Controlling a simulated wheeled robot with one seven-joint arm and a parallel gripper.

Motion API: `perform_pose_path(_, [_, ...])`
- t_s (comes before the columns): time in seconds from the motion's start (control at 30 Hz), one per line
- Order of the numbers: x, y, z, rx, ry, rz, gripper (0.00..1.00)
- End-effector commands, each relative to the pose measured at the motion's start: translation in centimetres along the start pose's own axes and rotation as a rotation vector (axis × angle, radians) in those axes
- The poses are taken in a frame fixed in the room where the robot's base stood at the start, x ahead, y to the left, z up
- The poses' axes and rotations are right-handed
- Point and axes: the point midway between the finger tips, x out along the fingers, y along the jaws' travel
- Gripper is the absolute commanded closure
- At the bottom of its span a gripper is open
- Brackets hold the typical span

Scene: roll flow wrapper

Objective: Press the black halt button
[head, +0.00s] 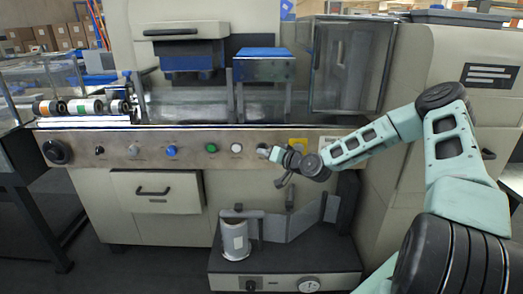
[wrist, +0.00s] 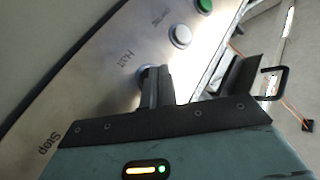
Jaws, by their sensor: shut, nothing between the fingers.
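The black halt button (wrist: 143,71) is mostly hidden behind my fingertips in the wrist view. Only part of its rim shows, beside the printed word "Halt". My gripper (wrist: 155,80) is shut and empty, its fingertips over the button. I cannot tell whether they touch it or whether it is pressed in. In the head view my gripper (head: 274,154) is at the steel control panel (head: 190,138), right of the white button, and covers the halt button's spot.
A white button (wrist: 180,36) and a green button (wrist: 204,5) are close by on the panel. A blue button (head: 171,151) and a black knob (head: 57,152) lie farther left. A "Stop" label (wrist: 48,143) shows on the other side. A roll unit (head: 235,240) stands below.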

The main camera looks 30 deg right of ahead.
Motion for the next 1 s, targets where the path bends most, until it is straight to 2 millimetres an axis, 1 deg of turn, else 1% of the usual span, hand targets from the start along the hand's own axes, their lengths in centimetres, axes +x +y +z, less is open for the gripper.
perform_pose_path(1.0, [0.54,0.42,-0.36,0.0,-0.001,0.001,1.0])
